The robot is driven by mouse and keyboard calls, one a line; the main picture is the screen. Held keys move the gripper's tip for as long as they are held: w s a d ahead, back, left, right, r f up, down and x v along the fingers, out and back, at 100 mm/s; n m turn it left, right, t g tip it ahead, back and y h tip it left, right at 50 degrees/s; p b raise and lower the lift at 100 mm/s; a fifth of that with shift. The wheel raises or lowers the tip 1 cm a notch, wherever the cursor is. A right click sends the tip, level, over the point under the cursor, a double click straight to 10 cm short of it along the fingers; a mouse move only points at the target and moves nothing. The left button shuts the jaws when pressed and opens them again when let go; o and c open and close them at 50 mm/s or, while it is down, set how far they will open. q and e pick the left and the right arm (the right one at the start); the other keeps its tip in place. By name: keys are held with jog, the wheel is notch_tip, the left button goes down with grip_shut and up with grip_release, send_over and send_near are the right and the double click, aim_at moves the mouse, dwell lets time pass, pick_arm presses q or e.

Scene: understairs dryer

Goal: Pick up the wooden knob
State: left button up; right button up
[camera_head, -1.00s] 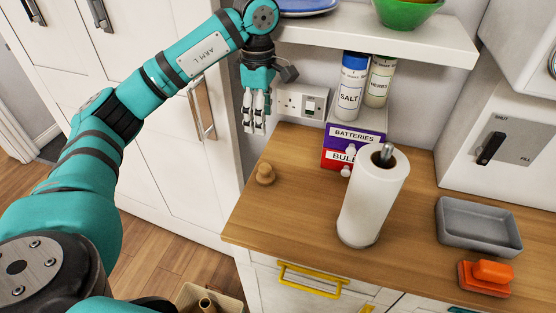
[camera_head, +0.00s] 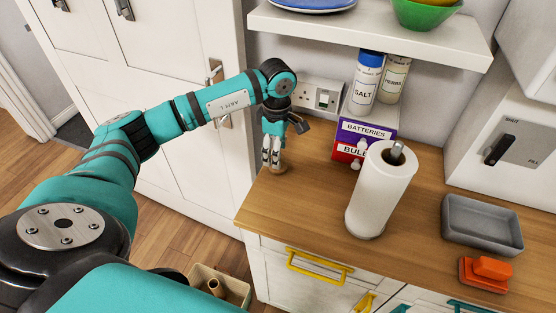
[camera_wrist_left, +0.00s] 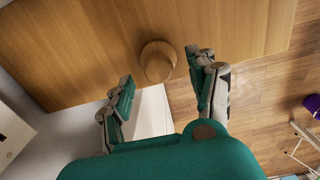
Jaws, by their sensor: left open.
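The wooden knob (camera_wrist_left: 157,62) stands on the wooden worktop near its left edge. In the head view the knob (camera_head: 278,169) shows only in part, just below my left fingers. My left gripper (camera_head: 271,160) points down right over it. In the left wrist view my left gripper (camera_wrist_left: 163,92) is open, with one finger on each side of the knob's line and the knob a little beyond the fingertips. Nothing is between the fingers. My right gripper is not in view.
A paper towel roll (camera_head: 381,190) stands right of the knob. Drawer boxes (camera_head: 364,138) with salt (camera_head: 365,82) and herbs jars stand behind, below a white shelf (camera_head: 370,40). A grey tray (camera_head: 482,224) and orange brush (camera_head: 486,273) lie right. The worktop front is clear.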

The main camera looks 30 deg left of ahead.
aim_at(284, 166)
pick_arm(q)
notch_tip(284, 166, down, 2)
jog(key=shift+w+d+f, duration=0.1)
jog(key=shift+f, duration=0.45)
jog(key=c, duration=1.1)
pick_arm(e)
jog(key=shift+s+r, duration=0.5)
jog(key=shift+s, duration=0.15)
